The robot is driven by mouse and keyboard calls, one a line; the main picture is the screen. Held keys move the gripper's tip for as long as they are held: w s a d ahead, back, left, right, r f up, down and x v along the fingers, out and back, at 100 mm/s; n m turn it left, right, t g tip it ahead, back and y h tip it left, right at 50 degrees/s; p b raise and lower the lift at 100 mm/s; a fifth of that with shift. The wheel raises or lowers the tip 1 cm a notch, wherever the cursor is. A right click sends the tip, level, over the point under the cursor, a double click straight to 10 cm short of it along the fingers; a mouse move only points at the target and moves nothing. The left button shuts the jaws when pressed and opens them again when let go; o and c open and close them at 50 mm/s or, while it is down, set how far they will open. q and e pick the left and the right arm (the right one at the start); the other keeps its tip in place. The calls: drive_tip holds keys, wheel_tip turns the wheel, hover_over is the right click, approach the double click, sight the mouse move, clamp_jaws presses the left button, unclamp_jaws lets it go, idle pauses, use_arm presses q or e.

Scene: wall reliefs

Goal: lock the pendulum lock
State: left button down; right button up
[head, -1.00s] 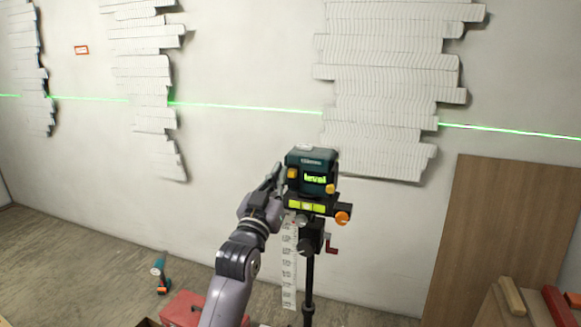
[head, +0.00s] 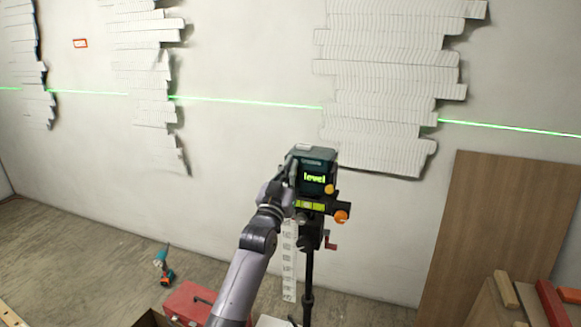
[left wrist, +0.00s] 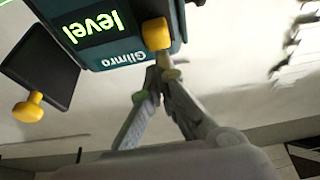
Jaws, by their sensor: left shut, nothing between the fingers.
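The teal laser level (head: 314,158) stands on a black tripod (head: 309,275), its green screen reading "level". A yellow knob (head: 329,189) sits at its lower right front. In the left wrist view the level (left wrist: 120,50) appears upside down, with a yellow knob (left wrist: 157,33) at the edge of its face. I cannot tell which knob is the pendulum lock. My left gripper (head: 293,168) is at the level's left side, hiding the yellow part there. In the wrist view its fingers (left wrist: 160,76) are shut and empty, close by that knob; contact is unclear. My right gripper is not in view.
An orange knob (head: 341,216) juts from the tripod head. A red toolbox (head: 190,301) and a drill (head: 163,266) are on the floor. A wooden panel (head: 495,220) leans at right.

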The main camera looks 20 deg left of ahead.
use_arm(q)
wheel_tip(320, 180, down, 4)
drive_tip(key=b, duration=0.2)
drive_tip(key=shift+f+b, duration=0.15)
drive_tip(key=shift+b, duration=0.2)
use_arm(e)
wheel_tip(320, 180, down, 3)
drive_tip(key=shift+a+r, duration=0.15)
use_arm(q)
wheel_tip(320, 180, up, 5)
drive_tip(key=p, duration=0.4)
drive_tip(key=b+v, duration=0.4)
drive_tip(key=v, duration=0.6)
drive_tip(key=shift+f, duration=0.35)
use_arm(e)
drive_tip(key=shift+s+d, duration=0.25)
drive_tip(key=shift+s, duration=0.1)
